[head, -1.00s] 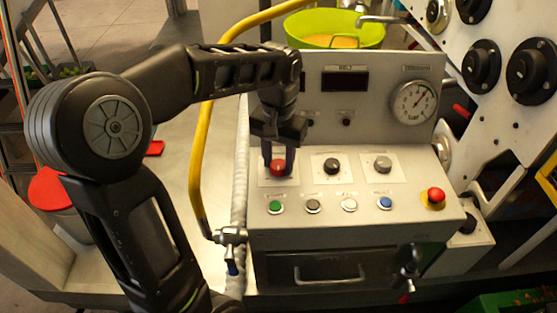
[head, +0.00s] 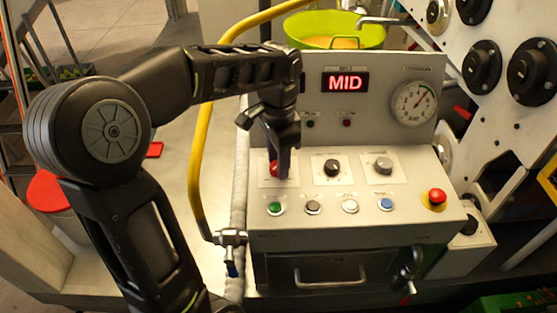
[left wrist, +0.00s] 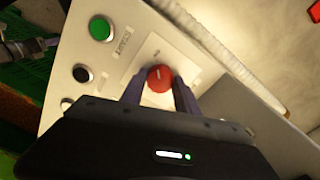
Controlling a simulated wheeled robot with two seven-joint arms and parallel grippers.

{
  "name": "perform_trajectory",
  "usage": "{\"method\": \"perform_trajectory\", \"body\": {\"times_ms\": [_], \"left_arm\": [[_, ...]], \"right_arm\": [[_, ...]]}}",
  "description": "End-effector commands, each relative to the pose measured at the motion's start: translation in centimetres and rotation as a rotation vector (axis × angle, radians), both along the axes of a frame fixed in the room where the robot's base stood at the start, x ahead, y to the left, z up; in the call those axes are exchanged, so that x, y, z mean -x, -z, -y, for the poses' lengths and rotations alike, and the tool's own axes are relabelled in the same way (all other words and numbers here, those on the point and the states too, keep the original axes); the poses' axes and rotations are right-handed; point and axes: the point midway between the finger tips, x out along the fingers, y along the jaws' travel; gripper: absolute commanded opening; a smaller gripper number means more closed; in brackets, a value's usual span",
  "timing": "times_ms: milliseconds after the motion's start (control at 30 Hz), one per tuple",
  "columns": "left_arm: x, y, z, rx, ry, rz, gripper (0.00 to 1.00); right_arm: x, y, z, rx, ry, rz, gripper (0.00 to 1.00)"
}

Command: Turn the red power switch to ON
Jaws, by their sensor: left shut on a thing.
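The red power switch (head: 275,169) is a round red knob on a white plate at the left of the sloped control panel (head: 440,212). In the head view it is partly hidden by my left gripper (head: 282,172). In the left wrist view the red knob (left wrist: 160,77) sits between the two fingers of my left gripper (left wrist: 160,90), which is shut on it. The display (head: 345,82) above the panel is lit and reads MID. My right gripper is not in view.
A black knob (head: 332,167) and a grey knob (head: 383,165) are to the right of the switch. Green (head: 274,208) and other buttons line the front. A red mushroom button (head: 437,196) is at the right. A yellow hose (head: 197,170) runs along the left side.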

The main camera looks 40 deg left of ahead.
Motion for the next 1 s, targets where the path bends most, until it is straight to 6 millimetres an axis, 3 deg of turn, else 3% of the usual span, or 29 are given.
{"method": "perform_trajectory", "body": {"times_ms": [467, 500, 733, 1000], "left_arm": [[-0.10, -0.14, -0.05, -0.001, 0.018, 0.004, 0.00], [-0.10, -0.14, -0.05, -0.001, 0.017, 0.004, 0.41], [-0.05, -0.07, -0.02, -0.001, 0.017, 0.002, 0.59], [-0.04, -0.11, -0.01, 0.000, 0.016, 0.001, 0.59]], "right_arm": [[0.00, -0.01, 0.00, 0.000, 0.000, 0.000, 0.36], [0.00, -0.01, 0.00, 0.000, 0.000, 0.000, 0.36], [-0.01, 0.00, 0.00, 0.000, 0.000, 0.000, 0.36], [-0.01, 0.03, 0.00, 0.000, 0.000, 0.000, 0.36]]}}
